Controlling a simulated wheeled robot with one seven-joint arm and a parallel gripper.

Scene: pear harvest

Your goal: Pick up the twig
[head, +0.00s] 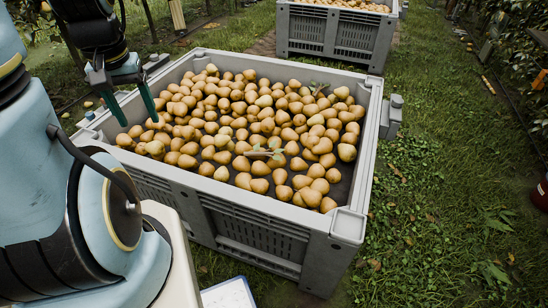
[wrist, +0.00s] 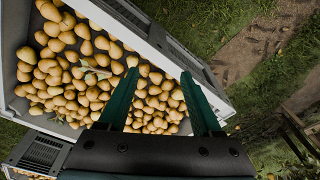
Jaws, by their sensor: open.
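A leafy twig (head: 264,153) lies on the pears near the front middle of the grey bin (head: 262,221) in the head view. A second small leafy sprig (head: 318,89) lies toward the back right of the same bin. In the wrist view, one twig (wrist: 97,70) shows among the pears, left of my fingers; I cannot tell which of the two it is. My gripper (head: 136,112) hangs over the bin's left rear edge, pointing down, with its green fingers apart and empty. It is well apart from both twigs. Its fingers also show in the wrist view (wrist: 160,76).
Many pears (head: 225,120) fill the bin, with bare floor along its front right. The bin's raised walls surround them. A second grey bin (head: 334,36) of pears stands behind. Grass (head: 440,190) lies open to the right, and tree rows line both sides.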

